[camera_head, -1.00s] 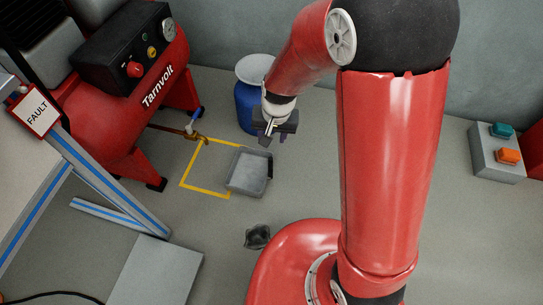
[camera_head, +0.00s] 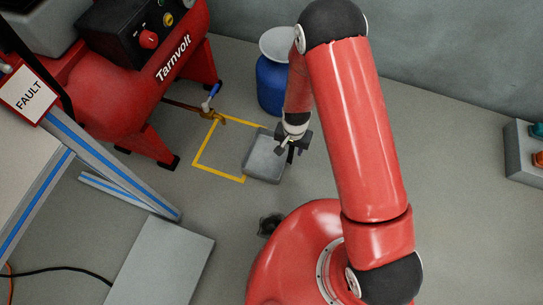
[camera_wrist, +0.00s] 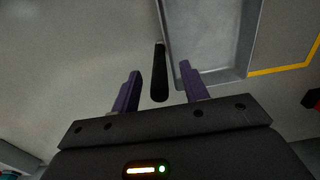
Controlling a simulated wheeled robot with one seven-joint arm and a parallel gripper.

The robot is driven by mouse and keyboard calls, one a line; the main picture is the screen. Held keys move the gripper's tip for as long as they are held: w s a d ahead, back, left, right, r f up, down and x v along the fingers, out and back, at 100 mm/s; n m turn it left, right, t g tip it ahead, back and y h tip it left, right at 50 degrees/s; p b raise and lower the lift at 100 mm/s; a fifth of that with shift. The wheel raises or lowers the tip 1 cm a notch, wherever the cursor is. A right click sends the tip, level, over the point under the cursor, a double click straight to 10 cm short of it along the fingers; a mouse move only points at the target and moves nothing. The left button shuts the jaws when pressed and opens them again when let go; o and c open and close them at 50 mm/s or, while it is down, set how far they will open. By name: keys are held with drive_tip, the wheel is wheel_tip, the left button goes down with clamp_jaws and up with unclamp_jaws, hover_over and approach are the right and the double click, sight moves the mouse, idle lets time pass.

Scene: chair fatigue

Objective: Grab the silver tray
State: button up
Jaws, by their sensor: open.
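The silver tray (camera_head: 263,160) lies on the floor at the edge of a yellow outlined square. In the wrist view the tray (camera_wrist: 210,40) fills the upper middle, with its raised rim. A black handle (camera_wrist: 159,75) sits along its near left side and reaches back between my fingers. My gripper (camera_wrist: 158,88) is open, with a purple finger on each side of the handle and a gap to each. In the head view my gripper (camera_head: 290,147) is at the tray's right side and hides part of it.
A blue drum (camera_head: 271,85) with a pale top stands behind the tray. A red Tarnvolt compressor (camera_head: 130,60) with a brass valve (camera_head: 218,117) is at left. A grey box (camera_head: 160,265) stands at front left.

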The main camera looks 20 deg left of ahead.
drive_tip(key=shift+f, duration=0.75)
drive_tip(key=shift+c, duration=0.5)
clamp_jaws()
